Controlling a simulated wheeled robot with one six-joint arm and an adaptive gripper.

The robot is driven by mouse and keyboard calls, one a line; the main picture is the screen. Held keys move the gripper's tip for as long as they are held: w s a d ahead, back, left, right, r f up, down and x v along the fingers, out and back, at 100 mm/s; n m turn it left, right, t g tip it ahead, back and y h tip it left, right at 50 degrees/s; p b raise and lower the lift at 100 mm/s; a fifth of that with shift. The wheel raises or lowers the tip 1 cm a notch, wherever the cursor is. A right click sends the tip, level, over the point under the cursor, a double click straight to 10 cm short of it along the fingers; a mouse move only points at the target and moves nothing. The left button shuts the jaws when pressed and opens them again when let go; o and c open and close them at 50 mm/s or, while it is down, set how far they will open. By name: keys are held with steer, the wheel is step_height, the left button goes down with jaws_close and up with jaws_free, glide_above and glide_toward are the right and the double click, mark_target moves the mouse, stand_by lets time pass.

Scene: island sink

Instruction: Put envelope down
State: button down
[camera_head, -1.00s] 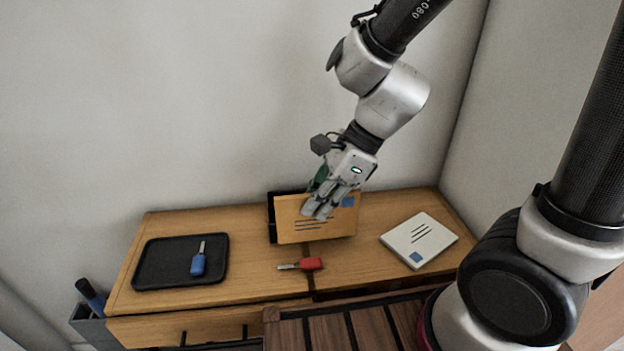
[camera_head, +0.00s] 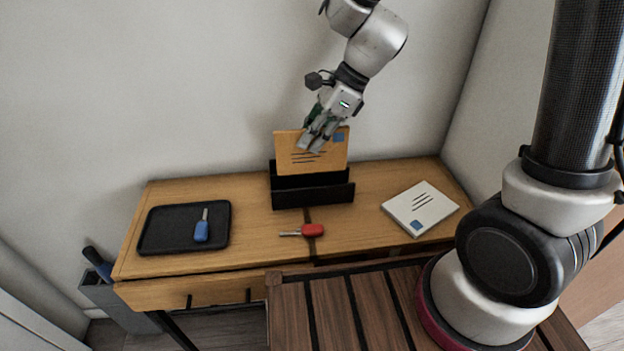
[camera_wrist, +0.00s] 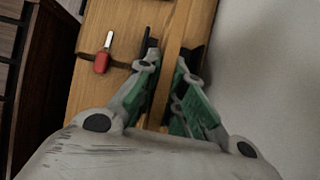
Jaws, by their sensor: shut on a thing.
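A tan envelope (camera_head: 300,158) with dark lines and a blue square is held upright by my gripper (camera_head: 312,146). In the head view it stands above the black letter holder (camera_head: 312,194), with its lower edge behind or within the holder's front part; I cannot tell how deep. In the wrist view my gripper (camera_wrist: 170,95) is shut on the envelope (camera_wrist: 176,40), seen edge-on between the green finger pads. The black holder shows in part beside the fingers there.
A white envelope (camera_head: 420,207) lies on the wooden desk (camera_head: 250,240) at right. A black tray (camera_head: 160,228) with a blue-handled key (camera_head: 201,230) is at left. A red-handled key (camera_head: 312,230) lies in front of the holder. A wooden slatted surface (camera_head: 330,315) is nearer.

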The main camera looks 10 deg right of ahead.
mark_target(307, 172)
step_height(307, 172, down, 7)
steer(key=shift+f, duration=0.2)
steer(key=shift+f, duration=0.2)
steer(key=c, duration=1.5)
jaws_free()
steer(key=shift+r, duration=0.1)
